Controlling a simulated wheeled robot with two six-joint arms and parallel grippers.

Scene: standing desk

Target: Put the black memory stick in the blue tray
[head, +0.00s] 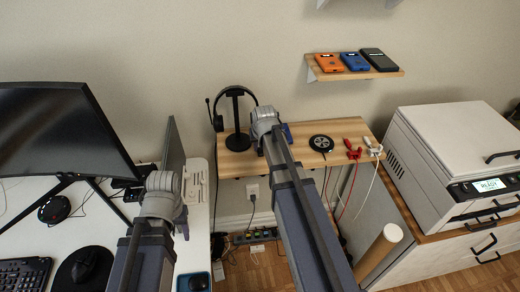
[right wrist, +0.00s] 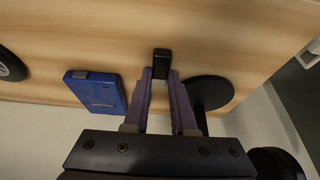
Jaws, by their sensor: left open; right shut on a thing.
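The black memory stick (right wrist: 161,60) is between the fingertips of my right gripper (right wrist: 161,76) in the right wrist view, over the wooden shelf. I cannot tell whether it still touches the wood. In the head view my right arm hides the stick and the gripper. The blue tray (head: 180,284) lies at the bottom of the head view, at the white desk's right edge, with a dark rounded item in it. My left gripper (head: 182,224) is open above the desk edge, partly hidden by its wrist.
A blue box-shaped item (right wrist: 97,92) lies left of the stick. A headphone stand (head: 237,140) stands close by. A gap separates the wooden shelf (head: 232,165) from the white desk (head: 95,220).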

